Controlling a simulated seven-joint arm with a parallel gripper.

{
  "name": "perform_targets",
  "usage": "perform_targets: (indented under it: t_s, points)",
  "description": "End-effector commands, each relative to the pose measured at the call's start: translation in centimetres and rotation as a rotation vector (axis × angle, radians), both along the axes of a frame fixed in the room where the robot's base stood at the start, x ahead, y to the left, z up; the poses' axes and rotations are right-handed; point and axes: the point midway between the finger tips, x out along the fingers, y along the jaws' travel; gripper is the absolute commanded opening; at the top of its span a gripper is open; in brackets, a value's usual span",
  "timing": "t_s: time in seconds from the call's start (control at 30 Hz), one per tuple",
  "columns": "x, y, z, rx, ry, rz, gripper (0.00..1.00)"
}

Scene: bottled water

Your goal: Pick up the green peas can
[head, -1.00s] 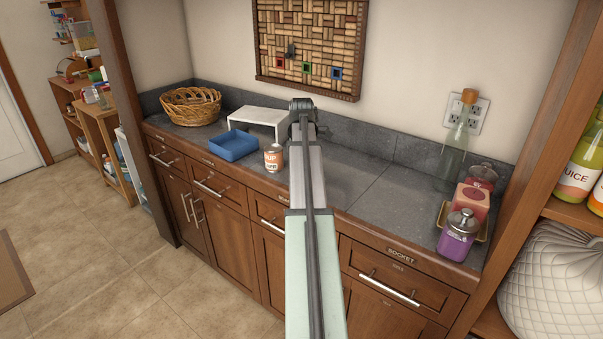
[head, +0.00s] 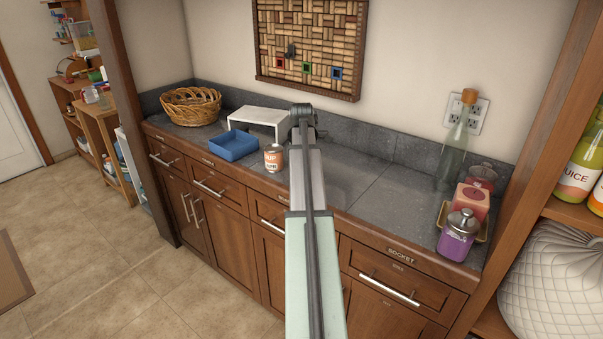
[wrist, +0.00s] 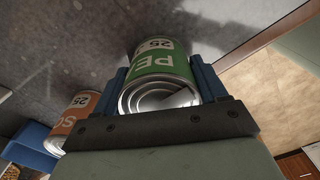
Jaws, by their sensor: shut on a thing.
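The green peas can (wrist: 163,75) shows in the wrist view, its metal end facing the camera and part of "PE" readable on its green label. My gripper (wrist: 168,85) is shut on it, with a blue finger on each side of the can. In the head view my arm hides the can and the fingers; only the wrist end of my arm shows above the counter. I cannot tell from these views whether the can still touches the counter.
An orange soup can (head: 273,158) stands left of my arm; it also shows in the wrist view (wrist: 76,118). A blue tray (head: 232,146), white stand (head: 258,118) and basket (head: 191,105) are farther left. Jars (head: 459,235) and a bottle (head: 456,145) stand right. The counter between is clear.

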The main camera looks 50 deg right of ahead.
Motion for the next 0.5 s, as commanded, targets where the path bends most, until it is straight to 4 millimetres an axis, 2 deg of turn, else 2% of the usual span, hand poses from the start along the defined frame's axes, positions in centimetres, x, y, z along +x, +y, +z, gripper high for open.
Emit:
perform_targets:
  t_s: [0.13, 0.37, 0.5]
  points:
    - [0.0, 0.0, 0.0, 0.000, 0.000, 0.000, 0.29]
    - [0.0, 0.0, 0.1, 0.000, 0.000, 0.000, 0.29]
    - [0.1, -0.1, 1.0, -0.001, -0.001, 0.000, 0.29]
